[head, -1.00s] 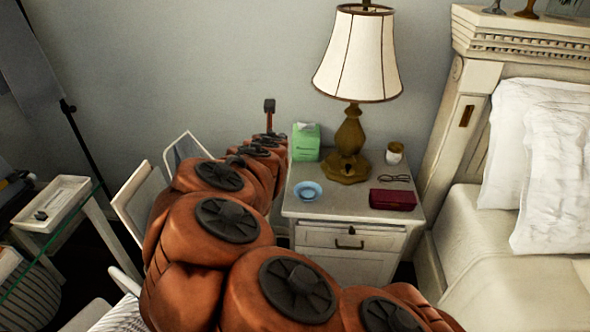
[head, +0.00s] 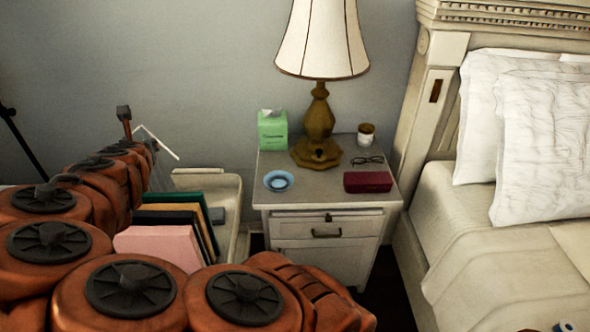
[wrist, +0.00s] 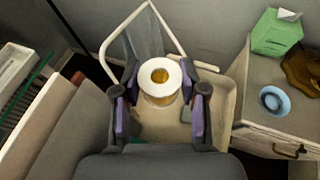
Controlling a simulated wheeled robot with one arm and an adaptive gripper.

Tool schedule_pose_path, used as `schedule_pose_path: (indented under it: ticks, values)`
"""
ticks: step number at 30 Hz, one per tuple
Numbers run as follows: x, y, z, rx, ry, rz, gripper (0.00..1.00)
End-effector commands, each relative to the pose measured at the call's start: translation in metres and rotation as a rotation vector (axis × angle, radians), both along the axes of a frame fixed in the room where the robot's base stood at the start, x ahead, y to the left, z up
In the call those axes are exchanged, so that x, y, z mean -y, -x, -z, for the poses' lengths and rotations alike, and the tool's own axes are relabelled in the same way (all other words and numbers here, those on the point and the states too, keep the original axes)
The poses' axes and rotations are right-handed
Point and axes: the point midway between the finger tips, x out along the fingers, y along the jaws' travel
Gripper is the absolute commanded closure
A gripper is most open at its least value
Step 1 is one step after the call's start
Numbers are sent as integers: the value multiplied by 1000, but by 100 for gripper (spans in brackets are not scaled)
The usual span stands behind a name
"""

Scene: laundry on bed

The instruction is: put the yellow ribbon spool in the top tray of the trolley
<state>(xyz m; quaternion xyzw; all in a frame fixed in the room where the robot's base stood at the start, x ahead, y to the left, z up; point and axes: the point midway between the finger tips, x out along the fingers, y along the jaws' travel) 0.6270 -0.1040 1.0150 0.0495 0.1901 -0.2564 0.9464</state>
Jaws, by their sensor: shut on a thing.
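In the wrist view, my gripper (wrist: 160,86) is shut on the yellow ribbon spool (wrist: 160,98), which has a pale round flange and a yellow centre. The spool is seen from above, over the cream tray of what looks like the trolley (wrist: 223,92). Its height above the tray is hard to judge. In the head view, the trolley (head: 231,190) stands left of the nightstand, partly hidden by my orange arm. The gripper and spool cannot be made out there.

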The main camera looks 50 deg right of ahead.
Motion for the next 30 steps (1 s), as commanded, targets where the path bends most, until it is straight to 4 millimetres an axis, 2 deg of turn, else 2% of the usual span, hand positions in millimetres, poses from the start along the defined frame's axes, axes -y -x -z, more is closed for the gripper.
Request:
schedule_pose_path:
  ticks: [1, 8, 14, 21, 26, 30]
  values:
    - [20, 5, 21, 1, 0, 43, 77]
    - [103, 38, 60, 1, 2, 236, 77]
    - [172, 78, 93, 2, 2, 409, 77]
    - [245, 137, 134, 2, 3, 617, 77]
    - [286, 182, 161, 3, 3, 751, 77]
    - [317, 225, 186, 1, 2, 873, 77]
